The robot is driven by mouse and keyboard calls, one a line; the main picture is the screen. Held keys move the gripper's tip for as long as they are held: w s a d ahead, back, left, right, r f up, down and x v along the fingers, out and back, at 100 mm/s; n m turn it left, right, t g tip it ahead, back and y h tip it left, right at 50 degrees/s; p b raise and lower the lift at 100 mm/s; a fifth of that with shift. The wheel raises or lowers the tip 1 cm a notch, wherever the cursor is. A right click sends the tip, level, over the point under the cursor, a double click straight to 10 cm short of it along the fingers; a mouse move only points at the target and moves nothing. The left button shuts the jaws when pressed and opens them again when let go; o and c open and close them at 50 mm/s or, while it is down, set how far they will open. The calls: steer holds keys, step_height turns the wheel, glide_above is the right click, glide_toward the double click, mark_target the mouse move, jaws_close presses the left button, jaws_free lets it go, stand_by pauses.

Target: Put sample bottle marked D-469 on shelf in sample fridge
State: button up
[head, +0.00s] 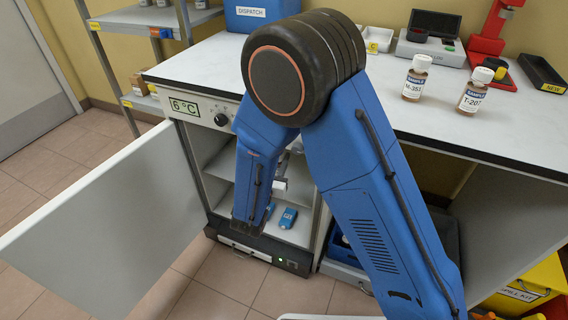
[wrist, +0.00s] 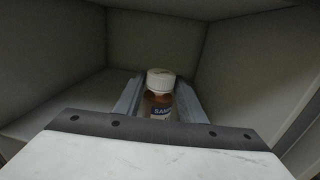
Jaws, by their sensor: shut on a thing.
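In the wrist view my gripper (wrist: 159,100) is shut on a brown sample bottle (wrist: 159,82) with a white cap, one finger on each side. The bottle is upright; its label is mostly hidden, so I cannot read its mark. Grey walls surround it, inside the sample fridge. In the head view the fridge (head: 186,107) stands open under the counter, its panel reading 6 °C, with its door (head: 90,225) swung out to the left. A shelf (head: 218,168) shows inside.
Blue items (head: 288,217) lie low in the fridge. Bottles N-353 (head: 415,80) and T-207 (head: 475,92) stand on the counter (head: 440,115). A blue dispatch box (head: 252,14) is at the back. A yellow spill kit bin (head: 525,285) is at lower right.

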steer(key=shift+w+d+f, duration=0.3)
steer(key=shift+w+f, duration=0.55)
steer(key=shift+f, duration=0.2)
steer(key=shift+w+d+f, duration=0.35)
steer(key=shift+w+f, duration=0.45)
steer(key=shift+f, duration=0.3)
steer(key=shift+w+d+f, duration=0.3)
steer(key=shift+w+f, duration=0.55)
steer(key=shift+f, duration=0.2)
steer(key=shift+w+f, duration=0.2)
steer(key=shift+f, duration=0.1)
steer(key=o, duration=1.2)
steer(key=shift+f, duration=0.1)
